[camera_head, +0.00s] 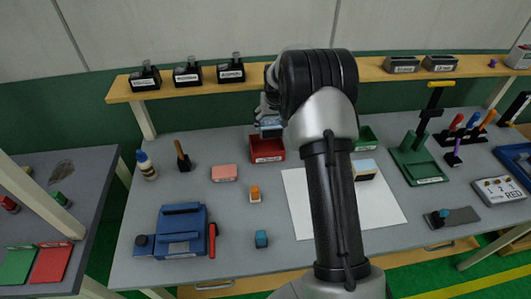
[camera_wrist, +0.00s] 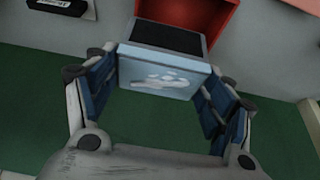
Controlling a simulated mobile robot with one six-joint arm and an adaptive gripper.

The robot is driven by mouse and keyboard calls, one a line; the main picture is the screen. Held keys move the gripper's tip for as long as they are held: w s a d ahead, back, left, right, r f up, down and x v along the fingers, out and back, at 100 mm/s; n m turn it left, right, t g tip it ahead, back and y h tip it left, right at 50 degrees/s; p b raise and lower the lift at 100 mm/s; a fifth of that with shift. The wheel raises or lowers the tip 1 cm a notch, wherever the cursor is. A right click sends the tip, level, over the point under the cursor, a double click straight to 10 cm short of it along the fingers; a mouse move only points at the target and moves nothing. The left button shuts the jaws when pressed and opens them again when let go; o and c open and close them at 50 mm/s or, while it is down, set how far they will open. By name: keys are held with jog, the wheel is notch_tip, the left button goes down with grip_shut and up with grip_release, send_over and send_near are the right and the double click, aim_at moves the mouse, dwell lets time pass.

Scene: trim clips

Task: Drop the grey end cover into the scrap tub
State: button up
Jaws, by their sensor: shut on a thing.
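My gripper (camera_head: 268,118) is shut on a pale blue block with a dark side (camera_wrist: 164,72). In the wrist view the block sits between the two blue-padded fingers. I cannot tell whether it is the grey end cover. In the head view the block (camera_head: 270,124) shows just above the back of an open red bin (camera_head: 267,157) with a white label too small to read. In the wrist view the red bin (camera_wrist: 222,22) lies just beyond the block. I cannot pick out a scrap tub by its label. My arm hides part of the bench behind it.
A raised wooden shelf (camera_head: 205,86) with labelled black holders runs behind the grey bench. A green bin (camera_head: 366,137) stands right of my arm. White paper (camera_head: 300,204), a blue device (camera_head: 180,231) and small blocks lie in front. Bare bench surrounds the small blocks.

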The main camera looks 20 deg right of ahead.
jog(key=shift+f, duration=0.6)
jog(key=o, duration=1.2)
jog(key=shift+r, duration=0.1)
jog(key=v, duration=1.2)
